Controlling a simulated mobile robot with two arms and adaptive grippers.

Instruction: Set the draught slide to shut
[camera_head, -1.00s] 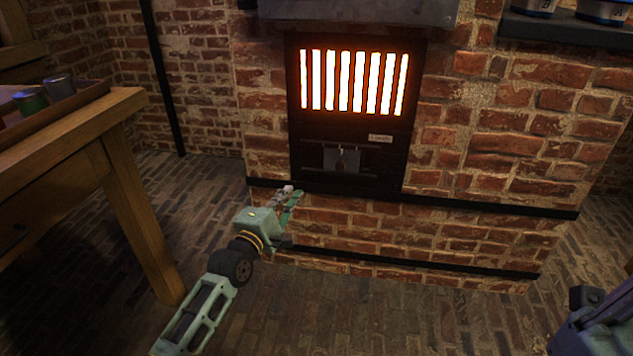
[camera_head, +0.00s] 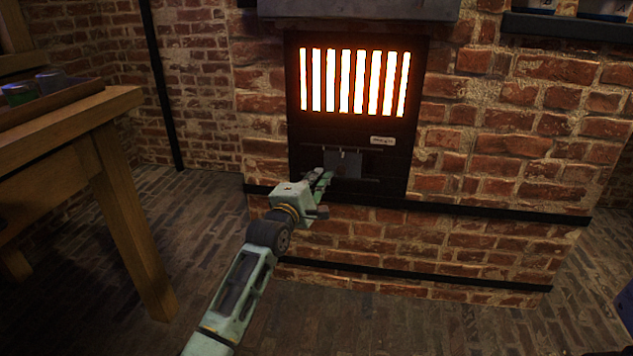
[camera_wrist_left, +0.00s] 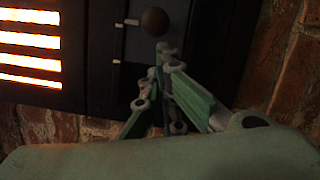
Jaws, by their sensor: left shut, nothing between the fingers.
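The draught slide (camera_head: 348,158) is a small grey plate on the dark stove front, below the glowing grate. It sits near the middle of its dark track. In the left wrist view the slide's plate (camera_wrist_left: 139,42) carries a round dark knob (camera_wrist_left: 154,20). My left gripper (camera_head: 325,176) is at the slide's lower left in the head view, shut and empty. In the left wrist view its fingertips (camera_wrist_left: 162,54) are close to the knob; I cannot tell whether they touch it. My right gripper is not in view.
The grate (camera_head: 353,82) glows bright above the slide. A small label plate (camera_head: 382,140) is to the slide's upper right. A black ledge (camera_head: 480,210) crosses the brickwork below. A wooden table (camera_head: 70,118) with a tray stands at the left. The floor between is clear.

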